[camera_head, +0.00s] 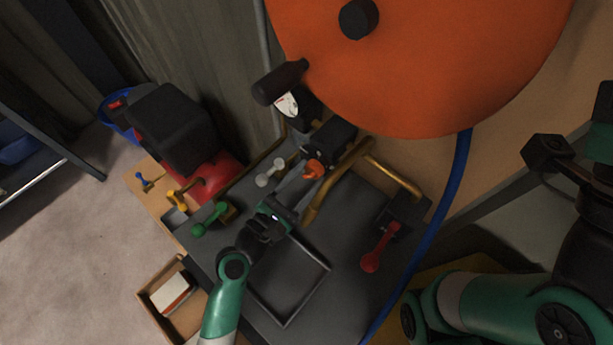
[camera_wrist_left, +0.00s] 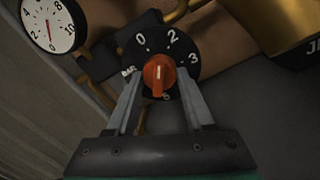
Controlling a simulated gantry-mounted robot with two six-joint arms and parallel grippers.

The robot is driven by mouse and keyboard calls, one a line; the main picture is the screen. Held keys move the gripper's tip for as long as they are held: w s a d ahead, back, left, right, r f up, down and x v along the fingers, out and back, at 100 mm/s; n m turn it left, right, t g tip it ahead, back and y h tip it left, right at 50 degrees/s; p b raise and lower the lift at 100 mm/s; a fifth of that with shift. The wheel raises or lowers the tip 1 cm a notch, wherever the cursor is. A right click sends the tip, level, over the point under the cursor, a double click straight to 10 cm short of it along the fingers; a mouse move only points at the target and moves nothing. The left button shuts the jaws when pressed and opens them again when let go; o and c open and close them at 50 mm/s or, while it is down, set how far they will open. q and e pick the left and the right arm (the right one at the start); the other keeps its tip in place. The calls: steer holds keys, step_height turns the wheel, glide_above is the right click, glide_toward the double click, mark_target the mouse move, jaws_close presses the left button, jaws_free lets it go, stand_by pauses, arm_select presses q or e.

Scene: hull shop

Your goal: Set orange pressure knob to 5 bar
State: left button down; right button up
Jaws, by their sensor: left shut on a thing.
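The orange pressure knob (camera_head: 314,169) sits on a black dial under the brass pipes in the head view. In the left wrist view the orange knob (camera_wrist_left: 159,74) stands at the centre of the black dial (camera_wrist_left: 183,50), with white 0, 2, 3 and a "BAR" mark readable; a lower figure is partly covered. My left gripper (camera_wrist_left: 158,84) has its two grey fingers closed on the knob from below. The knob's bar stands nearly upright; which end points is unclear. My left gripper also shows in the head view (camera_head: 302,187). My right arm shows at the right, without visible fingers.
A white gauge (camera_wrist_left: 48,22) with a red needle stands beside the dial. Green (camera_head: 210,220), red (camera_head: 380,250) and white (camera_head: 270,172) handles surround the panel. Brass pipes (camera_head: 335,185) run close to the knob. A large orange disc (camera_head: 430,60) hangs above. A shallow tray (camera_head: 288,318) lies below.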

stand_by(0.3)
arm_select(q)
steer(key=shift+c, duration=1.4)
jaws_free()
steer(key=p+v, duration=0.2)
steer(key=v, duration=0.9)
steer(key=shift+s+a+f, duration=0.1)
steer(key=shift+s+a, duration=0.1)
steer(key=shift+s, duration=0.05)
